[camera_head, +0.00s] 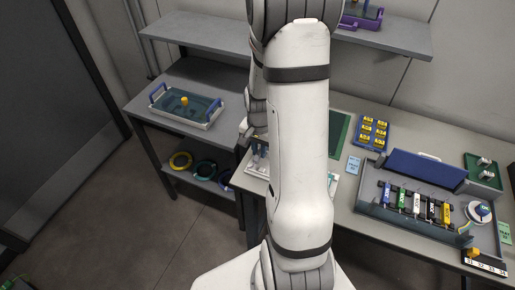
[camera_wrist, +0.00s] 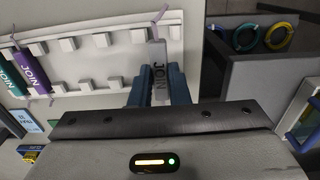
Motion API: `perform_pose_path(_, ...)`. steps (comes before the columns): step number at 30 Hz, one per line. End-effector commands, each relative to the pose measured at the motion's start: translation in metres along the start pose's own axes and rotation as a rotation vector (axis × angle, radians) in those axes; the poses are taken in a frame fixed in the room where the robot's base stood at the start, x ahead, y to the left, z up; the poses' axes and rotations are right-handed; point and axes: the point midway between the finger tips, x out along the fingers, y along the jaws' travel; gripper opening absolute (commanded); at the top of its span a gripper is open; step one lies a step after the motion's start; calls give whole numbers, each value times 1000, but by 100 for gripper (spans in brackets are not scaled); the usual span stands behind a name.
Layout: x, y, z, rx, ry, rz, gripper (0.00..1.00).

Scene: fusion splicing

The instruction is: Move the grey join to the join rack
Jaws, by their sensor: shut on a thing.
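My gripper (camera_wrist: 158,92) is shut on the grey join (camera_wrist: 159,68), which carries the word JOIN and has a thin purple fibre at its far end. The join is over the right end of the white join rack (camera_wrist: 117,83) in the wrist view; I cannot tell whether it touches the rack. A purple join (camera_wrist: 33,68) and a teal join (camera_wrist: 10,76) sit in the rack at the left, with several empty notches between them and my gripper. In the head view my arm hides most of the rack and the grey join.
A grey workstation tray (camera_head: 372,212) with several coloured joins stands on the right bench. A blue tray of yellow pieces (camera_head: 358,139) and a green mat (camera_head: 338,128) lie behind it. A blue-handled tray (camera_head: 209,117) is on the left table, with cable coils (camera_head: 204,170) below.

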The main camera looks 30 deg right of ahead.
Motion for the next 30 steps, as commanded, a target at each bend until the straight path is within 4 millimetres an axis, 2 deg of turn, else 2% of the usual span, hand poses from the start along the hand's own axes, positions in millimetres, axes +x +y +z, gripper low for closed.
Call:
perform_pose_path(1,8,0,0,-1,0,0,3)
perform_pose_path(6,17,0,0,-2,1,-1,3)
perform_pose_path(20,18,-2,1,-3,1,-1,3)
perform_pose_path(30,26,-2,1,-4,1,-1,3)
